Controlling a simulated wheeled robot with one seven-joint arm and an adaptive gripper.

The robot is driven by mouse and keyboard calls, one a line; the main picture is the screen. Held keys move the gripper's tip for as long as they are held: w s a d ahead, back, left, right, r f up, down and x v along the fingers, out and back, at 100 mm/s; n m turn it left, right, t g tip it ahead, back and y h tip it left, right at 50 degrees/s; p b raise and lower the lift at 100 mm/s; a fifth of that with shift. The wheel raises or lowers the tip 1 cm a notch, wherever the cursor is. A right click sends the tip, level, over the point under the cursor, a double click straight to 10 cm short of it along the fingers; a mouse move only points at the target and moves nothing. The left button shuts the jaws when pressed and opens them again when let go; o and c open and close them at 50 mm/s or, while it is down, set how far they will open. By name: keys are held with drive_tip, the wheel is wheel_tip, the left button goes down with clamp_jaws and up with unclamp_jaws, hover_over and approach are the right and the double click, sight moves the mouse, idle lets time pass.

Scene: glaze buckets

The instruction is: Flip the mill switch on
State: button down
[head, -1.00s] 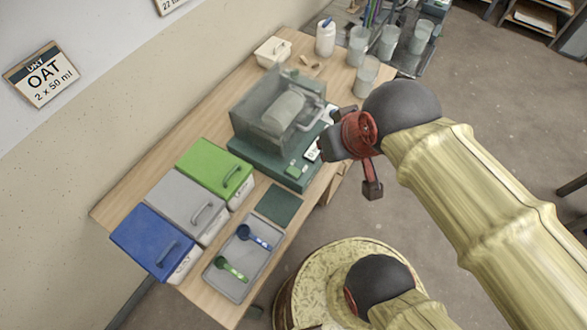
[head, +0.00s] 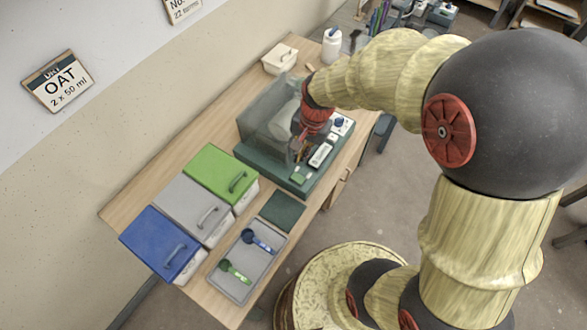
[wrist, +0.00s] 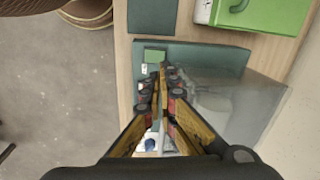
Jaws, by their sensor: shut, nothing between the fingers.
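The mill (head: 248,153) stands on the table, with a dark teal base and a clear hood. Its front panel has a green switch (head: 298,177) near the left end, a white label (head: 320,154) and a blue knob (head: 339,121). The green switch also shows in the wrist view (wrist: 155,56), just beyond my fingertips. My gripper (head: 299,158) is shut and empty, pointing down over the panel beside the hood. In the wrist view its fingertips (wrist: 160,70) are close to the switch; I cannot tell whether they touch. The fingers hide part of the panel.
Green (head: 215,170), grey (head: 190,205) and blue (head: 158,240) lidded buckets stand left of the mill. A grey tray (head: 238,282) holds a blue and a green scoop. A dark mat (head: 282,211) lies in front of the mill. A white bottle (head: 331,45) stands behind.

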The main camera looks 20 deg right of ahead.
sight(294, 175)
drive_tip(key=shift+w+r+m+t, duration=0.3)
drive_tip(key=shift+w+m, duration=0.15)
drive_tip(key=shift+m, duration=0.25)
drive_tip(key=shift+f, duration=0.1)
drive_tip(key=f+b, duration=0.1)
drive_tip(key=f, duration=0.3)
drive_tip(key=w+a+f+b, duration=0.1)
drive_tip(key=f, duration=0.4)
drive_tip(key=f+b, duration=0.1)
drive_tip(key=f, duration=0.3)
drive_tip(key=shift+w+a+f, duration=0.15)
drive_tip(key=shift+w+a, duration=0.1)
drive_tip(key=shift+w, duration=0.1)
drive_tip(key=shift+f, duration=0.2)
